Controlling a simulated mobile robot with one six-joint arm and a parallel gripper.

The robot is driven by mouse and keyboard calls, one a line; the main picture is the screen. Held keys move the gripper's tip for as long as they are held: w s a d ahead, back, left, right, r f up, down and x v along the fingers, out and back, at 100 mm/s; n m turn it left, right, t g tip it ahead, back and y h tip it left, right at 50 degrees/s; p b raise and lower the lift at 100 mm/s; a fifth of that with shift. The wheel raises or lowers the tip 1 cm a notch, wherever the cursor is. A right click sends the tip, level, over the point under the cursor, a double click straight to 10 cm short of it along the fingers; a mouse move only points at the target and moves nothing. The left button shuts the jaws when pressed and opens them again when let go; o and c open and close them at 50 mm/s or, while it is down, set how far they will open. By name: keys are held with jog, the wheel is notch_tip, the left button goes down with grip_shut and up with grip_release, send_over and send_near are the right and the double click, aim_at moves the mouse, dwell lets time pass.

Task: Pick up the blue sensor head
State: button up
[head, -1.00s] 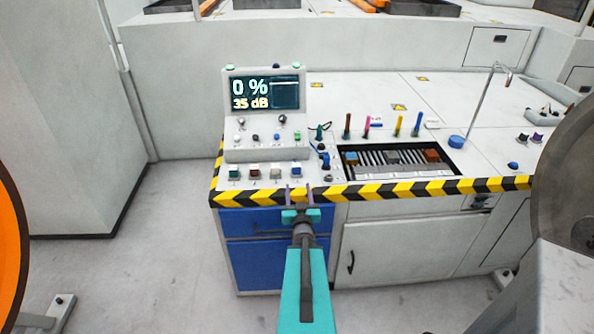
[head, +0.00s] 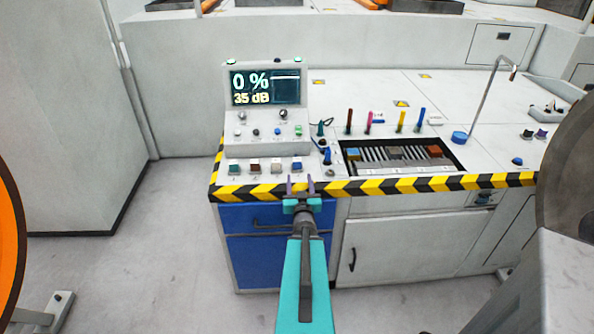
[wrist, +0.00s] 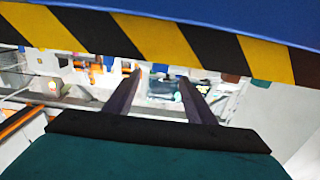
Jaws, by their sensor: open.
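A small block with a blue top (head: 297,165) sits at the right end of a row of similar blocks on the console's front ledge. A blue upright piece (head: 327,157) stands just right of the console. I cannot tell for certain which of these is the blue sensor head. My gripper (head: 300,186) is open and empty at the striped bench edge, in front of and below the blue-topped block, apart from both pieces. In the wrist view the two fingers (wrist: 157,88) are spread with nothing held between them, and I cannot make out either blue piece there.
The console screen (head: 265,88) reads 0 % and 35 dB. A black-and-yellow edge (head: 375,187) runs along the bench, above blue drawers (head: 265,262). A recessed tray (head: 400,168), several coloured upright pens and a thin bent stand (head: 480,100) are to the right. A large grey wheel is at far right.

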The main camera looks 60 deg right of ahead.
aim_at(298, 164)
jog(key=shift+w+d+f+b, duration=0.1)
jog(key=shift+w+d+b, duration=0.25)
jog(key=shift+b, duration=0.45)
jog(key=b+x, duration=0.2)
jog(key=b, duration=0.5)
jog(key=shift+d, duration=0.15)
jog(key=b+x, duration=0.2)
jog(key=b, duration=0.1)
jog(key=shift+w+d, duration=0.2)
jog(key=shift+d, duration=0.05)
jog(key=shift+w+d, duration=0.1)
jog(key=shift+d, duration=0.05)
jog(key=shift+x, duration=2.6)
jog(key=shift+c, duration=0.4)
jog(key=shift+r, duration=0.25)
jog(key=c, duration=1.1)
